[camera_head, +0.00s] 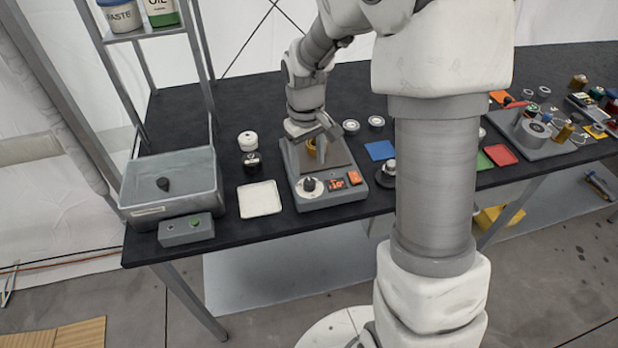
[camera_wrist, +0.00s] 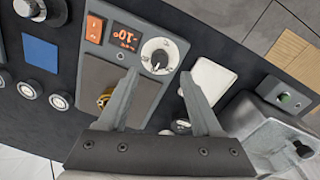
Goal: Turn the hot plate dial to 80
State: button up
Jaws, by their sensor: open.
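The hot plate (camera_head: 330,199) is a grey box with a dark top plate, standing near the table's front edge. Its dial (camera_head: 311,186) is a dark knob on a white disc at the front left; it also shows in the wrist view (camera_wrist: 159,55). Beside it are an orange-lit display (camera_wrist: 126,41), upside down and too small to read surely, and an orange switch (camera_wrist: 94,28). My gripper (camera_wrist: 158,74) is open and empty; its fingertips appear below the dial in the wrist view, apart from it. In the head view the gripper hangs above the hot plate's top.
A brass-coloured item (camera_wrist: 104,97) on the top plate is partly hidden by a finger. A white square dish (camera_head: 260,198) lies left of the hot plate, then a grey basin (camera_head: 170,187) and button box (camera_head: 186,231). A blue square (camera_head: 380,150) lies right.

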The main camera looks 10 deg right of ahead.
aim_at(309, 181)
notch_tip(309, 181, down, 6)
jog(key=shift+d+f, duration=0.1)
jog(key=shift+c, duration=0.3)
grip_shut()
